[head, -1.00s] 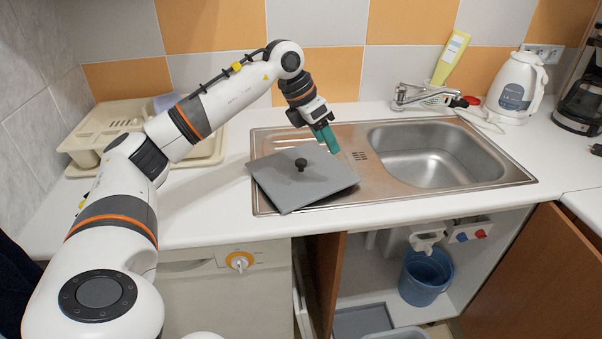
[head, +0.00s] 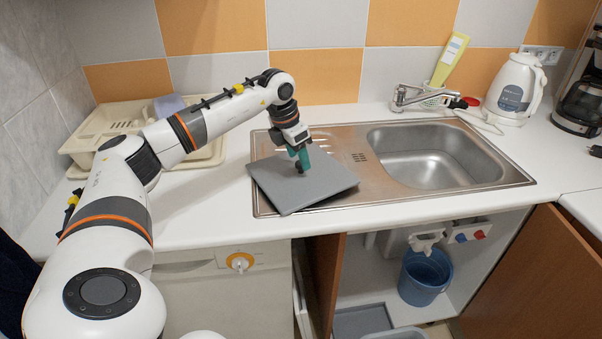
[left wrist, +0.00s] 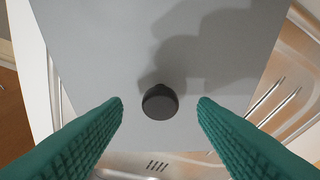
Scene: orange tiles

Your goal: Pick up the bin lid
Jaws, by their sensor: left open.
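The bin lid (head: 322,186) is a flat grey square plate with a small dark round knob. It lies on the drainer side of the steel sink, slightly turned, one corner over the front edge. In the left wrist view the lid (left wrist: 95,50) fills the upper middle, with its black knob (left wrist: 160,102) between the fingertips. My left gripper (head: 301,163), with green fingers, points down at the knob. In the left wrist view the left gripper (left wrist: 161,102) is open, with a gap on each side of the knob. My right gripper is not seen.
The sink basin (head: 432,160) and tap (head: 420,97) are to the right. A white kettle (head: 516,88) and a yellow bottle (head: 449,60) stand behind. A cream dish rack (head: 90,140) is at the left. Below, a cupboard stands open with a blue bucket (head: 425,277).

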